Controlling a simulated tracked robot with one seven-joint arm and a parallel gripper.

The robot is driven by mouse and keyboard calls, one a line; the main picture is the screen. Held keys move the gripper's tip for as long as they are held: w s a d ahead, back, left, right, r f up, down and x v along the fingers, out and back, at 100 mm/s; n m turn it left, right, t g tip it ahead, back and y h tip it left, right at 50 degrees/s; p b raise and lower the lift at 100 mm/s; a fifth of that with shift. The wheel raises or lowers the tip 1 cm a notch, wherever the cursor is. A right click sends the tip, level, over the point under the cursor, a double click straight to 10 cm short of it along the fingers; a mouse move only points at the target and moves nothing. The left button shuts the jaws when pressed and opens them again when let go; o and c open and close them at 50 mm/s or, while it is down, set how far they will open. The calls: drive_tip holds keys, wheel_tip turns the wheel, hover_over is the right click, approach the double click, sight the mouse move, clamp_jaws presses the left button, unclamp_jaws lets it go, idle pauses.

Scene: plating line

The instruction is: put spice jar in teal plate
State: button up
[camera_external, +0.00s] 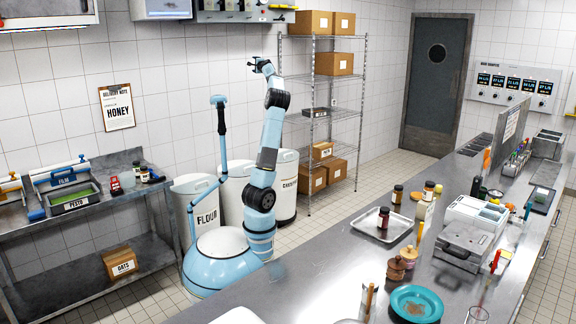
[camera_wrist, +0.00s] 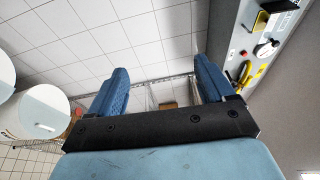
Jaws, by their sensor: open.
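The teal plate (camera_external: 397,297) lies on the steel counter at the front right, with a brownish patch in its middle. A dark spice jar (camera_external: 383,220) with a pale label stands on a light metal tray. Similar dark jars stand behind it, one (camera_external: 397,194) just past the tray and one (camera_external: 428,190) further right; I cannot tell which one is meant. My gripper (camera_external: 257,64) is raised high near the back wall, far from the jars and plate. In the wrist view, my gripper (camera_wrist: 163,88) has its blue fingers wide apart with nothing between them.
The tray (camera_external: 362,226), brown pots (camera_external: 396,268) and a white machine (camera_external: 470,232) crowd the counter. A wire rack with boxes (camera_external: 333,64) stands near my raised arm. White bins (camera_external: 197,190) stand behind my base.

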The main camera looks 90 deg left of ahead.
drive_tip(key=s+a+f+g+h, duration=0.2)
drive_tip(key=s+a+f, duration=0.1)
drive_tip(key=s+f, duration=0.45)
drive_tip(key=s+a+f+g+h, duration=0.2)
drive_tip(key=s+f+h, duration=0.1)
drive_tip(key=s+f, duration=0.45)
drive_tip(key=s+d+f+g+h, duration=0.25)
drive_tip(key=s+f+h, duration=0.25)
drive_tip(key=s+f, duration=1.3)
drive_tip(key=m+g+h, duration=0.2)
drive_tip(key=h, duration=1)
approach(136, 164)
drive_tip(key=w+a, duration=0.1)
drive_tip(key=a, duration=0.1)
drive_tip(key=w+a, duration=0.1)
drive_tip(key=shift+w+a+f, duration=0.25)
drive_tip(key=shift+w+a, duration=0.05)
drive_tip(key=shift+a, duration=0.05)
drive_tip(key=shift+s+d, duration=0.25)
drive_tip(key=shift+s, duration=0.05)
drive_tip(key=x, duration=1.3)
drive_tip(key=shift+s+f, duration=0.1)
drive_tip(key=shift+f, duration=0.1)
drive_tip(key=shift+c, duration=0.4)
drive_tip(key=c, duration=1)
drive_tip(key=shift+c, duration=1.2)
